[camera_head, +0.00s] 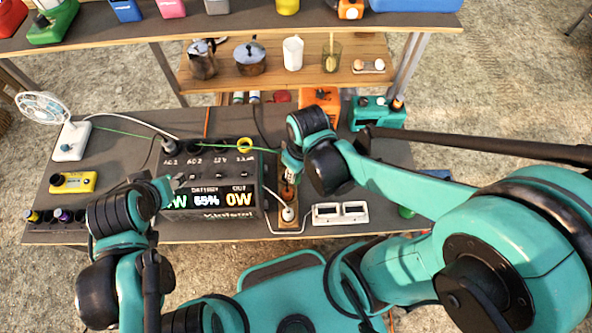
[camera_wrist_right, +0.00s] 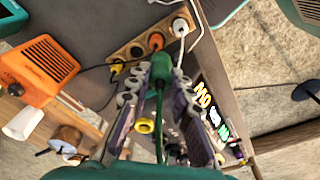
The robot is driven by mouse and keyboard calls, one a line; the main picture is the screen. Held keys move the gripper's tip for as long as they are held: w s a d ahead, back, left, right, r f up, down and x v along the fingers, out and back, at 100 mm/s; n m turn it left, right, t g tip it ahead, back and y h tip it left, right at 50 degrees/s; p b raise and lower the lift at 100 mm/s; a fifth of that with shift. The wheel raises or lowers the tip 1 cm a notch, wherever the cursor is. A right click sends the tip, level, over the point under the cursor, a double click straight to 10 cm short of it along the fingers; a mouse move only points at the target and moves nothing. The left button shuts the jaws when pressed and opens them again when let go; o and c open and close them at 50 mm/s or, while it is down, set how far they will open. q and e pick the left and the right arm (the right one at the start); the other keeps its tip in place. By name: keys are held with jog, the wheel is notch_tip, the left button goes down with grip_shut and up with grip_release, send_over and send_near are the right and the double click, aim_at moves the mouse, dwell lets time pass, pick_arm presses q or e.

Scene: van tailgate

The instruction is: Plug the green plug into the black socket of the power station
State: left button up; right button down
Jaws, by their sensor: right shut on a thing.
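The power station (camera_head: 210,170) stands on the table with a lit front display and a row of sockets on top. A plug with a pale cable sits at AC 1; the dark AC 2 socket (camera_head: 194,148) is beside it. At the right end is a yellow-ringed socket (camera_head: 245,145). My right gripper (camera_head: 291,168) is to the right of the station, pointing down over a power strip. In the right wrist view it is shut on the green plug (camera_wrist_right: 161,68), whose green cable runs back between the fingers. My left gripper (camera_head: 168,188) is by the station's front left; its opening is unclear.
The wooden power strip (camera_head: 288,213) holds white and orange plugs. A white double-window box (camera_head: 340,213) lies right of it. A fan (camera_head: 45,108) and yellow device (camera_head: 73,182) are at left. An orange device (camera_head: 320,97) and teal device (camera_head: 375,112) are behind. A shelf (camera_head: 270,77) stands at back.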

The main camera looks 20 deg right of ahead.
jog(key=shift+r, duration=0.6)
jog(key=shift+f, duration=0.1)
jog(key=shift+w, duration=0.1)
jog(key=w+a+b, duration=0.4)
jog(key=w+a, duration=1.4)
jog(key=w, duration=0.3)
jog(key=shift+w+a, duration=0.25)
jog(key=shift+a, duration=0.05)
jog(key=shift+f+b, duration=1.1)
jog(key=shift+f, duration=0.3)
jog(key=shift+f, duration=0.15)
